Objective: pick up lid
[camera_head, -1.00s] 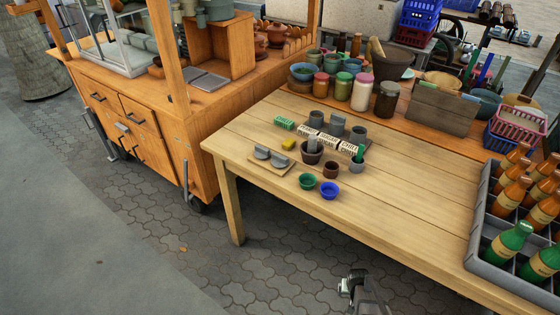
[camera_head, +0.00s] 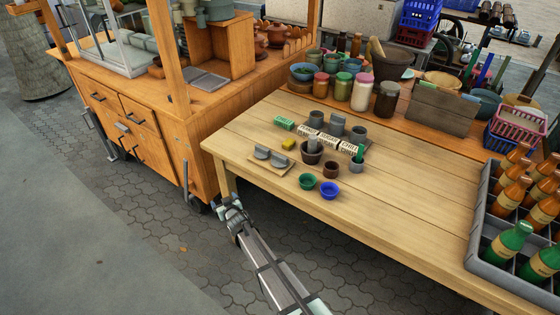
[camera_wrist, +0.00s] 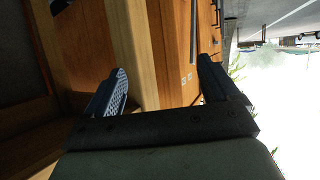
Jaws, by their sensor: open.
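Two grey half-round pieces, which may be lids, sit on a small wooden board (camera_head: 267,169) at the table's left end; the left one (camera_head: 262,153) and the right one (camera_head: 279,160) stand side by side. I cannot tell for sure which thing is the lid. My gripper (camera_head: 230,203) is low beside the table's left front corner, apart from these pieces. In the wrist view my gripper (camera_wrist: 163,78) has its two fingers wide apart with nothing between them. The grey pieces do not show in the wrist view.
Near the board are a dark mortar (camera_head: 311,152), a green bowl (camera_head: 307,181), a blue bowl (camera_head: 329,190), a brown cup (camera_head: 331,169) and a yellow block (camera_head: 288,144). A bottle crate (camera_head: 487,254) stands at right. The table's middle (camera_head: 405,200) is clear. A wooden cart (camera_head: 150,120) stands left.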

